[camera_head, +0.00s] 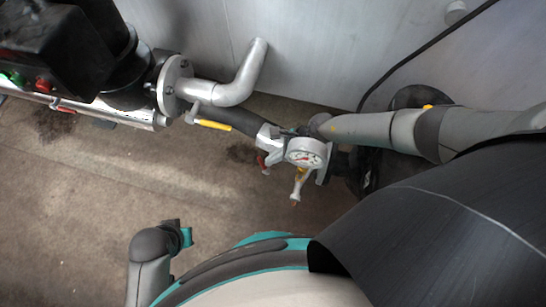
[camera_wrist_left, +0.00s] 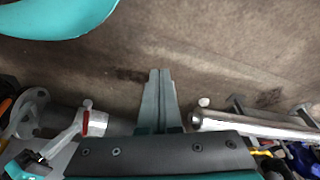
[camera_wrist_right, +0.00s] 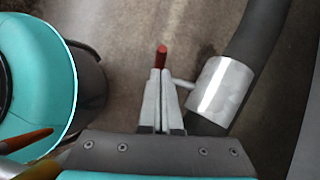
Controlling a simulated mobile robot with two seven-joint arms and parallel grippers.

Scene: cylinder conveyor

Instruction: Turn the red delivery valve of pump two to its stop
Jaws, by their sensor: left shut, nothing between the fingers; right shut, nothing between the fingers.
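In the right wrist view the red handle (camera_wrist_right: 162,57) sticks out just past the fingertips of my right gripper (camera_wrist_right: 159,76). That gripper is shut with nothing in it; I cannot tell whether its tips touch the handle. My left gripper (camera_wrist_left: 160,76) is shut and empty above the floor. A valve with a red handle (camera_wrist_left: 86,122) is left of it.
A yellow lever (camera_head: 214,125) lies along the black hose. A silver elbow pipe (camera_head: 240,88) and dark pump (camera_head: 60,50) are at left. The brown floor (camera_head: 90,190) is open.

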